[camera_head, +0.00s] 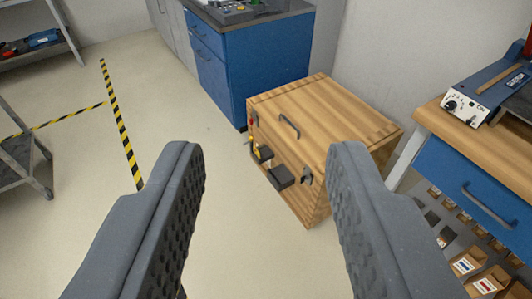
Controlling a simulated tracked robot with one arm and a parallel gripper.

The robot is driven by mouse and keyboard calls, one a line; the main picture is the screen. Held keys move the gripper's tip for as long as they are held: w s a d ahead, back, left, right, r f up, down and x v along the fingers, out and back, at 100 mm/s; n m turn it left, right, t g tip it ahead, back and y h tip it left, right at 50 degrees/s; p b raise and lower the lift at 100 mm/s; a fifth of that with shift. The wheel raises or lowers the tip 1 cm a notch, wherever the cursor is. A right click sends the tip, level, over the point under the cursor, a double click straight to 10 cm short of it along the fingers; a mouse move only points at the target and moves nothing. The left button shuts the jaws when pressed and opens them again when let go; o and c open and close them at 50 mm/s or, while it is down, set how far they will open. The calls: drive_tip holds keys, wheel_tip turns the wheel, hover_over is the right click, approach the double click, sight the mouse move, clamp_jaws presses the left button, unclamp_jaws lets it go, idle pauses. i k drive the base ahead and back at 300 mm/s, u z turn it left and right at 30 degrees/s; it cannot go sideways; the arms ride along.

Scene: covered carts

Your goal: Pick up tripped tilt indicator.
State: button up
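A wooden crate (330,110) stands on the floor ahead, right of centre, with a dark handle on its top. Its left-facing side carries a small red spot (250,121) near the upper corner and small yellow parts below it. Dark block-like parts (281,177) and a grey latch (306,176) are also on that side. Which part is the tilt indicator is too small to tell. My gripper (264,150) is open and empty, its two dark ridged fingers wide apart. The crate's front appears between them, farther away; the right finger covers part of the crate.
A blue cabinet (260,60) stands behind the crate. A bench (480,160) with blue drawer, a device on top and small boxes below is at right. Grey carts are at left. Yellow-black tape (117,118) marks the floor; the floor left of the crate is clear.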

sight(255, 151)
drive_tip(key=i, duration=0.9)
drive_tip(key=u, duration=0.05)
